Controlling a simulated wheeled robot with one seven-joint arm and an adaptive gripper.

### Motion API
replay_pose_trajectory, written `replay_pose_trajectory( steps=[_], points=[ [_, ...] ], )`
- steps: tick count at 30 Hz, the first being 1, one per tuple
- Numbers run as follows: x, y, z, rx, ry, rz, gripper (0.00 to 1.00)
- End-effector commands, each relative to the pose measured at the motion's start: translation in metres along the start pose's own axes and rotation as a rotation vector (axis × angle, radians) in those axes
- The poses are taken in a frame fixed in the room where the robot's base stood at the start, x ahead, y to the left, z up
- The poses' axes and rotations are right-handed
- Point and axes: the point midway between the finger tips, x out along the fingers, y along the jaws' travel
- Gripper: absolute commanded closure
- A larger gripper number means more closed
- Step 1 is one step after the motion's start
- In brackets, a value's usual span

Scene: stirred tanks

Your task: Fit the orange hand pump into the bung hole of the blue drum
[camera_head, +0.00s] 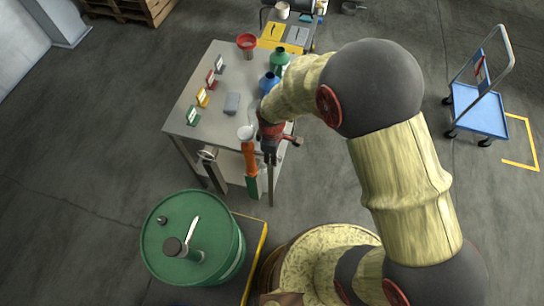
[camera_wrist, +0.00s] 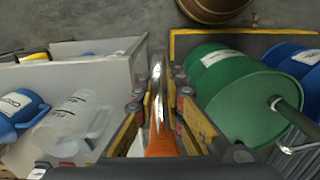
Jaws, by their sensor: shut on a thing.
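My gripper (camera_wrist: 157,110) is shut on the orange hand pump (camera_wrist: 160,145), whose bright metal tube runs away between the fingers in the wrist view. In the head view my gripper (camera_head: 270,145) is at the table's front right side, and a thin grey tube (camera_head: 271,185) hangs below it. A blue drum (camera_wrist: 301,62) with a white label shows only in part at the right edge of the wrist view, apart from the gripper. Its bung hole is not visible, and no blue drum shows in the head view.
A green drum (camera_head: 195,238) with a lever fitting on top stands front left; it also shows in the wrist view (camera_wrist: 240,95). The table (camera_head: 207,132) holds bottles, a funnel and small coloured holders. An orange upright piece (camera_head: 249,160) is beside the gripper. A blue cart (camera_head: 480,112) stands right.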

Motion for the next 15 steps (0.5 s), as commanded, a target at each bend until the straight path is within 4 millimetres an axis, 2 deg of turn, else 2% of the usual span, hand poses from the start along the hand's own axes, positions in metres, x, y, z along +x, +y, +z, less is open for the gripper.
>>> replay_pose_trajectory(
  steps=[15],
  points=[
    [-0.0095, 0.0009, -0.0008, 0.000, 0.002, 0.002, 1.00]
  ],
)
